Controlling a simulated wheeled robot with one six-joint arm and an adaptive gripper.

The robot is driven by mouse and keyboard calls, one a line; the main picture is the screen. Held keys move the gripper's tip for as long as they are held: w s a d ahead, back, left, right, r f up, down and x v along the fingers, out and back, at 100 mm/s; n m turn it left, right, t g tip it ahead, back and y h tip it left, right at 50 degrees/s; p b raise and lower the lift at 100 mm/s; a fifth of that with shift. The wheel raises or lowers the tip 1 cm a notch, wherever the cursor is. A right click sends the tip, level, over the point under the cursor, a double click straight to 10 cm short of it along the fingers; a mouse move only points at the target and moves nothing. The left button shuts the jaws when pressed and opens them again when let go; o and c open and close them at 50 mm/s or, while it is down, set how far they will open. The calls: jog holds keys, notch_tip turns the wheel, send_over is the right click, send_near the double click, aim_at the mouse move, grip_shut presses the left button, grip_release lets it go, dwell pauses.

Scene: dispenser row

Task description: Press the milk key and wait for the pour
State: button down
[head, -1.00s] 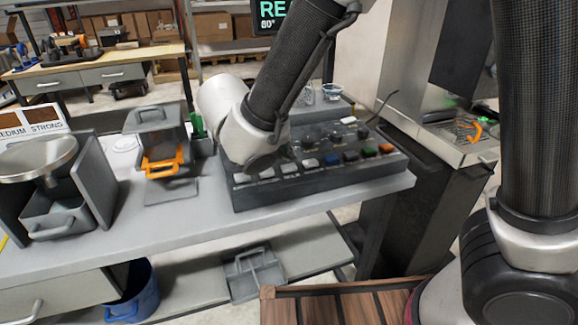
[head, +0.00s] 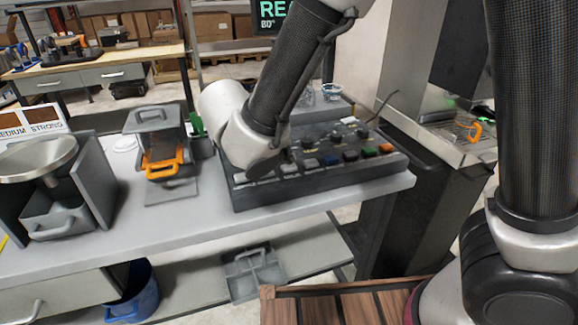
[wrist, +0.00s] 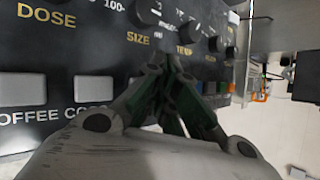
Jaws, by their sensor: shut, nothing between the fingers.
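The black control panel (head: 330,182) lies on the grey bench, with a front row of pale and coloured keys. The wrist view shows pale keys labelled COFFEE (wrist: 22,88) and, partly cut off, COCO (wrist: 94,88). DOSE, SIZE and TEMP knobs sit behind them. I cannot read a milk label for certain; the third pale key (head: 290,168) stands right of the cocoa key. My gripper (wrist: 176,62) is shut and empty over the panel, right of the cocoa key. It covers part of the row, so contact with a key cannot be told. My arm hides the fingers in the head view.
A steel machine (head: 460,145) with an orange-handled item (head: 474,132) on its grate stands at the right.

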aim_at(285, 165)
jog(key=shift+f, duration=0.45)
dwell(0.4)
jog(key=shift+r, duration=0.9)
jog(key=shift+r, duration=2.5)
